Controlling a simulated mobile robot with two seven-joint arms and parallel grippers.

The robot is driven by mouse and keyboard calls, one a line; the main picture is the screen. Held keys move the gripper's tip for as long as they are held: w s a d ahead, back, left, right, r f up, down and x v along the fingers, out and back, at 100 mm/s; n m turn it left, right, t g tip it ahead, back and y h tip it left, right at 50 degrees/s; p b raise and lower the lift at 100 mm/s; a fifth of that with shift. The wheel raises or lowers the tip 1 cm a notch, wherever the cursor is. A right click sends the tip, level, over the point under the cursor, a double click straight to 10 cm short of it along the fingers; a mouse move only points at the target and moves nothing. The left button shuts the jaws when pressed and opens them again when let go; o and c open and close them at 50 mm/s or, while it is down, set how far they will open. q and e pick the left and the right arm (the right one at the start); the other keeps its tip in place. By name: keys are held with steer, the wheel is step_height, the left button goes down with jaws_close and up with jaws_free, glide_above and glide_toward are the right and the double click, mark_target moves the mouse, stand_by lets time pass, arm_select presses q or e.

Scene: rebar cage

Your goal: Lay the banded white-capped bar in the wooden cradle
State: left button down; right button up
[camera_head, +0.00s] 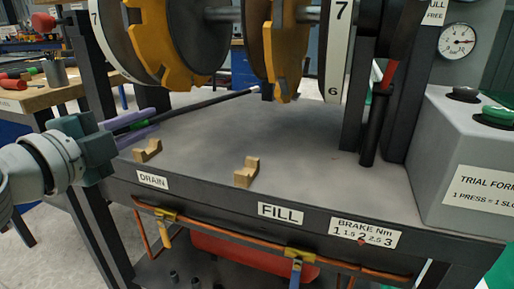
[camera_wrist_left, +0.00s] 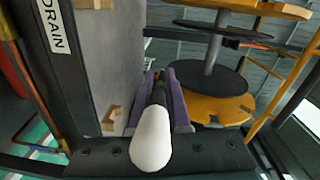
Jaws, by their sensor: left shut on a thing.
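My left gripper (camera_head: 148,120) reaches in from the left in the head view, its purple fingers shut on a dark bar (camera_head: 205,105). The bar slants up and right above the grey bench, ending in a small white tip. In the left wrist view the bar's large white cap (camera_wrist_left: 151,140) is close to the camera, and a greenish band shows near the fingers (camera_wrist_left: 163,85). The wooden cradle is two notched blocks on the bench: a left block (camera_head: 147,150) just below the gripper, and a right block (camera_head: 246,172) nearer the front edge. Both notches look empty. My right gripper is out of view.
A yellow-and-grey reel assembly (camera_head: 278,45) hangs over the back of the bench (camera_head: 310,160). A dark post with a red-handled lever (camera_head: 375,115) and a grey control box (camera_head: 455,150) stand at the right. The bench's middle is clear.

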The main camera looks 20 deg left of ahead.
arm_select(q)
step_height(320, 180, down, 11)
steer(key=b, duration=0.9)
steer(key=shift+s+r, duration=0.2)
steer(key=shift+s, duration=0.2)
steer(key=c, duration=0.9)
jaws_free()
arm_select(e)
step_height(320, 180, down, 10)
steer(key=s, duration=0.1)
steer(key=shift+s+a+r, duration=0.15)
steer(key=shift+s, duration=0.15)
